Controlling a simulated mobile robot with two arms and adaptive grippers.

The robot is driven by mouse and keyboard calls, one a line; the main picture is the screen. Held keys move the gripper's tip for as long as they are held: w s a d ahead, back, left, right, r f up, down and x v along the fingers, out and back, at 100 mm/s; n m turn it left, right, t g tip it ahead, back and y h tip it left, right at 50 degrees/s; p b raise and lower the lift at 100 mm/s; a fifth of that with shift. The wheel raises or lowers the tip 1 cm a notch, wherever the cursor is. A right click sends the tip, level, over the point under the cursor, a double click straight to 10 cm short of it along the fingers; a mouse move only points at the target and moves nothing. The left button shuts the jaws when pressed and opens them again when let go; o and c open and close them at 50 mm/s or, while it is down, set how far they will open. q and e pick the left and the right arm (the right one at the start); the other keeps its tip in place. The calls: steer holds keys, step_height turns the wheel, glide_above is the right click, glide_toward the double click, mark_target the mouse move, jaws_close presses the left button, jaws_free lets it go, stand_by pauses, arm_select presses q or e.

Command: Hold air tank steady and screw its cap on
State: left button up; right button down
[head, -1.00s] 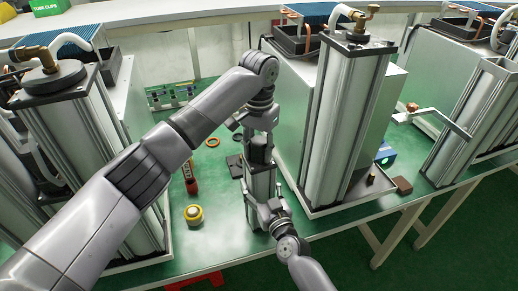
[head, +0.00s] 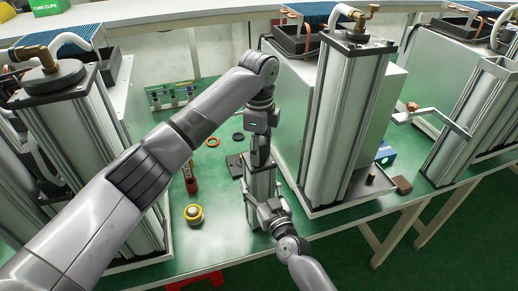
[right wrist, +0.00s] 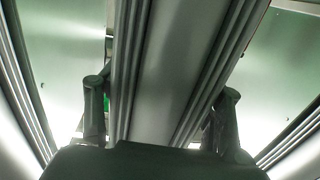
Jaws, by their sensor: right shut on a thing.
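The air tank (head: 260,178), a small silver ribbed column, stands upright on the green table. My right gripper (head: 270,210) is shut on its lower part from the front. In the right wrist view the tank (right wrist: 165,75) fills the middle, with a finger of my gripper (right wrist: 160,115) on each side. My left gripper (head: 260,155) points straight down at the tank's top. It is seen edge-on, so its opening cannot be told. The dark cap is hidden by the left fingers or merges with them, and I cannot tell how it sits.
A large sieve column (head: 345,125) stands close to the tank's right. Another (head: 85,130) stands at the left. A yellow round part (head: 194,214), a red part (head: 190,178), an orange ring (head: 212,142) and a black ring (head: 238,136) lie on the table left of the tank.

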arm_select(q)
steer(key=shift+o, duration=1.1)
steer(key=shift+r, duration=2.3)
steer(key=shift+o, duration=0.2)
